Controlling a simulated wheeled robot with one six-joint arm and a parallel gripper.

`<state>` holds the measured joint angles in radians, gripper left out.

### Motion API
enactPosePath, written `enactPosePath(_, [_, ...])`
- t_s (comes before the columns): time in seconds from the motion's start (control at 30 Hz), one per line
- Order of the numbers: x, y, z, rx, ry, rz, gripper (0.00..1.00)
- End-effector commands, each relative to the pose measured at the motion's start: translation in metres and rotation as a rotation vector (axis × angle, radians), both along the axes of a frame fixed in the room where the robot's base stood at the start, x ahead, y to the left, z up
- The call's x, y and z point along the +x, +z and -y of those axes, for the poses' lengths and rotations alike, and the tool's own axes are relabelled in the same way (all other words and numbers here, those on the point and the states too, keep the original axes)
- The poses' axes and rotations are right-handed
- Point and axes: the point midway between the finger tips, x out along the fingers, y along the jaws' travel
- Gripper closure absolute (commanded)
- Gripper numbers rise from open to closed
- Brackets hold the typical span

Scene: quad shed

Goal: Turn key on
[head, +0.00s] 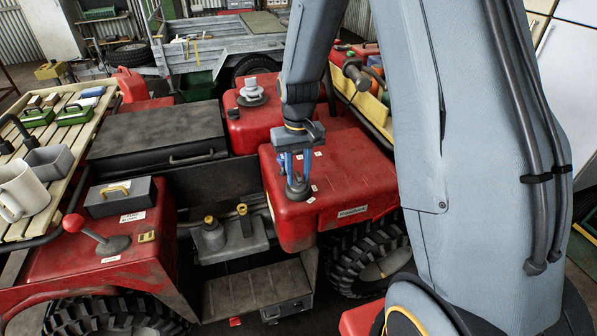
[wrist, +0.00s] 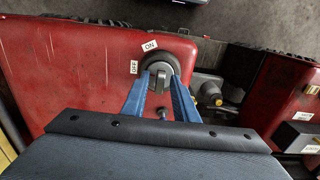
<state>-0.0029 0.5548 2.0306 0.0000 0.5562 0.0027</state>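The key switch (head: 298,188) is a dark round base on the red front panel of the quad, in the head view below my gripper. In the wrist view the switch (wrist: 160,64) shows a small grey key (wrist: 160,83) standing up from its middle. A white ON label (wrist: 150,46) sits at its upper left and an OFF label (wrist: 134,67) at its left. My gripper (head: 297,173) points down over the switch. In the wrist view its two blue fingers (wrist: 161,77) stand apart, one on each side of the key, with gaps visible. Whether the fingertips touch the base I cannot tell.
A red-knobbed lever (head: 88,228) and a grey box (head: 120,197) stand on the left red fender. A slatted rack (head: 55,140) holds a mug (head: 22,190) and green boxes. Yellow-capped fittings (head: 243,212) sit left of the switch in the head view.

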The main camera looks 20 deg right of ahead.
Motion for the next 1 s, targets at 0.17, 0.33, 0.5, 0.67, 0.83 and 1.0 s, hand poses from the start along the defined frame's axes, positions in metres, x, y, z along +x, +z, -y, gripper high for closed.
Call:
enactPosePath(0.17, [0.0, 0.0002, 0.0, 0.0, 0.0, 0.0, 0.79])
enactPosePath(0.33, [0.0, 0.0002, 0.0001, 0.0, 0.0, 0.0, 1.0])
enactPosePath(0.5, [-0.0002, 0.0006, 0.0001, 0.0, -0.024, 0.0, 1.0])
enactPosePath(0.67, [-0.0008, 0.0015, 0.0002, 0.0, -0.186, -0.002, 1.0])
enactPosePath(0.83, [-0.0002, 0.0014, 0.0002, 0.0, -0.364, 0.0, 1.0])
enactPosePath(1.0, [0.0002, 0.0004, 0.0004, 0.0, -0.422, 0.0, 1.0])
